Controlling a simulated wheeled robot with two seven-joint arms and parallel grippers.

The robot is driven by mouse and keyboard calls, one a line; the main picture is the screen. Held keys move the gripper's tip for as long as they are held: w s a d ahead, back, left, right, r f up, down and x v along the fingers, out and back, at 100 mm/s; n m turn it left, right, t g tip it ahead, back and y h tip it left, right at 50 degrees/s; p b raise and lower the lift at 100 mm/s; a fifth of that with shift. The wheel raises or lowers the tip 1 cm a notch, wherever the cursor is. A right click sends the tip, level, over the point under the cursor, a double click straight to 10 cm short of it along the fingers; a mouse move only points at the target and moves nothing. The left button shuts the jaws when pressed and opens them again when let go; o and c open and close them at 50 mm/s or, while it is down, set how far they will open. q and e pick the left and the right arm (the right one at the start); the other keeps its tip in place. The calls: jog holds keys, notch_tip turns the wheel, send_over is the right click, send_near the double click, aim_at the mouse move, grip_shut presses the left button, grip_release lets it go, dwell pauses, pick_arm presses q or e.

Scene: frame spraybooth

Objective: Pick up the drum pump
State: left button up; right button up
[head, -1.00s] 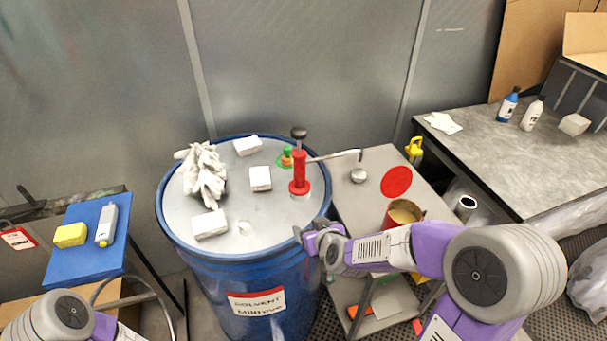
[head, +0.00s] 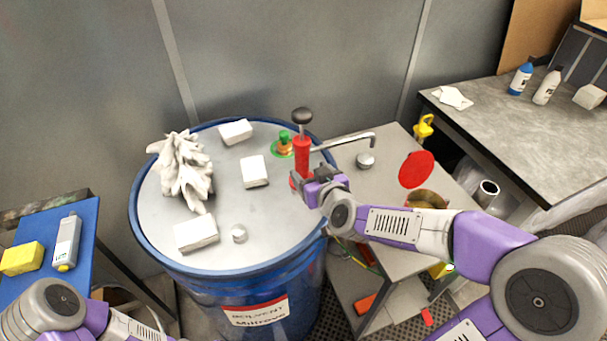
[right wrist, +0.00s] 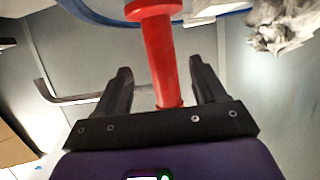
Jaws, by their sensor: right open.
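The drum pump (head: 303,152) stands upright on the lid of the blue drum (head: 152,236), near its right edge. It has a red body, a black knob on top and a grey spout reaching right. My right gripper (head: 303,183) is at the lower red body in the head view and partly hides its base. In the right wrist view the open fingers (right wrist: 162,80) stand on either side of the red body, with gaps visible. My left arm shows at the lower left; its gripper is out of view.
White gloves (head: 184,172), several white blocks (head: 254,171) and a green-and-orange item (head: 284,145) are on the lid. A grey side table (head: 385,150) with a red disc (head: 416,169) stands right of the drum. A blue-topped bench (head: 88,240) is left.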

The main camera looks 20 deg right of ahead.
jog(key=shift+w+f, duration=0.25)
jog(key=shift+f, duration=0.1)
jog(key=b+x, duration=0.3)
jog(key=x, duration=0.4)
jog(key=shift+w+a+r, duration=0.1)
jog(key=shift+r, duration=0.2)
grip_shut()
jog(key=shift+w+r, duration=0.1)
jog(key=shift+r, duration=0.15)
